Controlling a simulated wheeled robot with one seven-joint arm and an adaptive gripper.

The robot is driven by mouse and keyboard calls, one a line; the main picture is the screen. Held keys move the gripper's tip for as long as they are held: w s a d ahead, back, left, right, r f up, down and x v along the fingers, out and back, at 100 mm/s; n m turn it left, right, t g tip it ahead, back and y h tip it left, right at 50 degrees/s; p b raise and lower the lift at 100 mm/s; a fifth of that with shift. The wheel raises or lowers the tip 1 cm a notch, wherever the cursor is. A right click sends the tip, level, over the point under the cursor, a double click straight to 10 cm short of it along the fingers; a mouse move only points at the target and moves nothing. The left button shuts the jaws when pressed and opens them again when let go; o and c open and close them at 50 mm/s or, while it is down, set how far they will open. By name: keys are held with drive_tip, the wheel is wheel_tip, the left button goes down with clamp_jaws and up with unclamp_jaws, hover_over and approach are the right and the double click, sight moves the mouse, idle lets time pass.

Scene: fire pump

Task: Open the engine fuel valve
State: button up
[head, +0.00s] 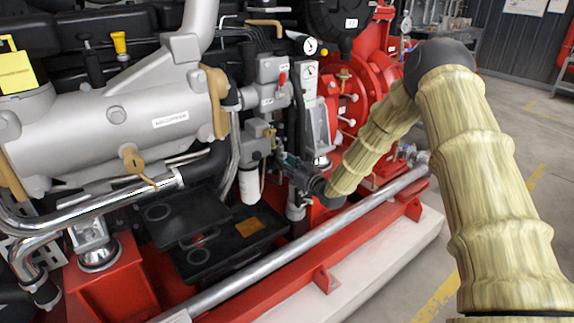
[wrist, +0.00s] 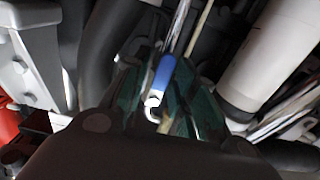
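A small lever with a blue handle (wrist: 164,73) and a bright metal end with a round hole shows in the middle of the wrist view. It looks like the fuel valve's lever. My gripper (wrist: 170,62) has its dark fingers with green inner faces on both sides of the lever. The fingers stand apart, and I see no clear contact with the blue handle. In the head view my gripper (head: 282,158) reaches in low at the engine's side, beside the grey filter housing. The lever cannot be made out there.
A white cylinder (wrist: 268,55) stands close to the right of my gripper in the wrist view, and a dark hose (wrist: 108,45) to the left. In the head view a long silver pipe (head: 290,252) and the red base frame (head: 325,278) run below my arm. Open floor lies right.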

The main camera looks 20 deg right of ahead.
idle(0.3)
drive_tip(key=v, duration=1.2)
drive_tip(key=s+a+f+m+g+h, duration=0.1)
drive_tip(key=s+a+f+g, duration=0.15)
drive_tip(key=f, duration=0.35)
drive_tip(key=s+a+f+g+h, duration=0.1)
drive_tip(key=s+a+f, duration=0.1)
drive_tip(key=s+f, duration=0.3)
drive_tip(key=s+a+f+m+g+h, duration=0.15)
drive_tip(key=s+f+g, duration=0.35)
drive_tip(key=s+f, duration=0.8)
drive_tip(key=s+a+f+m+g+h, duration=0.1)
drive_tip(key=s+a+f+m+g, duration=0.15)
drive_tip(key=s+f+g, duration=0.95)
drive_tip(key=s+a+r+t+h, duration=0.15)
drive_tip(key=s+t, duration=0.25)
drive_tip(key=s, duration=1.6)
wheel_tip(320, 180, up, 20)
drive_tip(key=p, duration=1.9)
drive_tip(key=shift+w+d+p, duration=0.2)
drive_tip(key=shift+d+p, duration=0.1)
